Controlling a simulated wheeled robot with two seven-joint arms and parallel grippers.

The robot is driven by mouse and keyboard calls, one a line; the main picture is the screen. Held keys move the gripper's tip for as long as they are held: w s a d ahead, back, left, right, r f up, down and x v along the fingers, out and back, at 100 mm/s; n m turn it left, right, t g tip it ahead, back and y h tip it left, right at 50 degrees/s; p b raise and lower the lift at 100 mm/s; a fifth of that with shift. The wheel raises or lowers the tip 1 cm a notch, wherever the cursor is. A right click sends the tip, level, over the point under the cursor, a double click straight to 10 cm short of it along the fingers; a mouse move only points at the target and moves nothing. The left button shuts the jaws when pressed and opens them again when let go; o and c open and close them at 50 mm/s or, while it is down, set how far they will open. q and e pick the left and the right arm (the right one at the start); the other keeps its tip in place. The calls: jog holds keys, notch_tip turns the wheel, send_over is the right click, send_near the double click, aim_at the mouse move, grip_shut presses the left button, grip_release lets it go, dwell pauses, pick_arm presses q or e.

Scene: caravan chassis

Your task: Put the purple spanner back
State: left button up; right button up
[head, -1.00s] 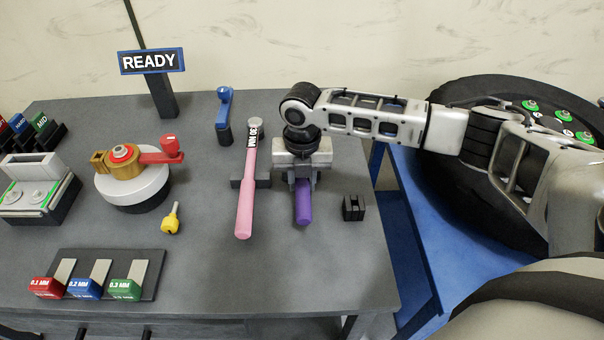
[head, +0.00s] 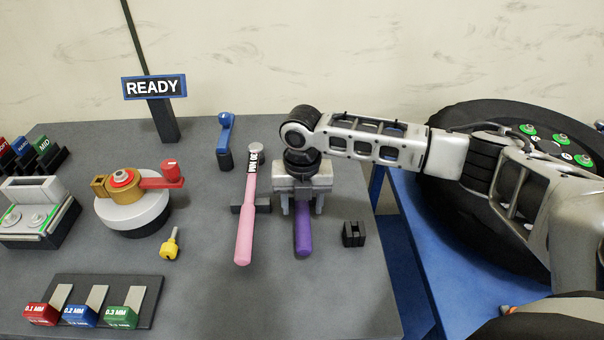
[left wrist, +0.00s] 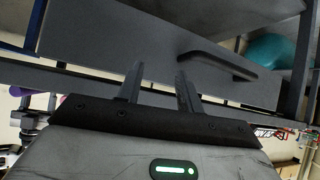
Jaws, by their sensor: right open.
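The purple spanner (head: 303,236) lies on the grey bench with its handle pointing toward me; its far part is hidden under my right gripper. My right gripper (head: 302,209) points down over it and is open, with one finger on each side of the spanner. I cannot tell whether the fingers touch it. My left gripper (left wrist: 158,72) shows only in the left wrist view; its fingers are apart with nothing between them, in front of a grey panel with a dark handle (left wrist: 218,55).
A pink torque wrench (head: 245,220) lies just left of the spanner, and a small black block (head: 353,234) stands to its right. A blue-handled tool (head: 225,140) stands behind. A yellow key (head: 170,245) and a feeler-gauge tray (head: 150,310) are further left. A READY sign (head: 154,87) stands at the back.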

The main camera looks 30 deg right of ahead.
notch_tip(320, 180, up, 15)
jog(key=shift+f, duration=0.15)
jog(key=shift+s+a, duration=0.1)
dwell(0.3)
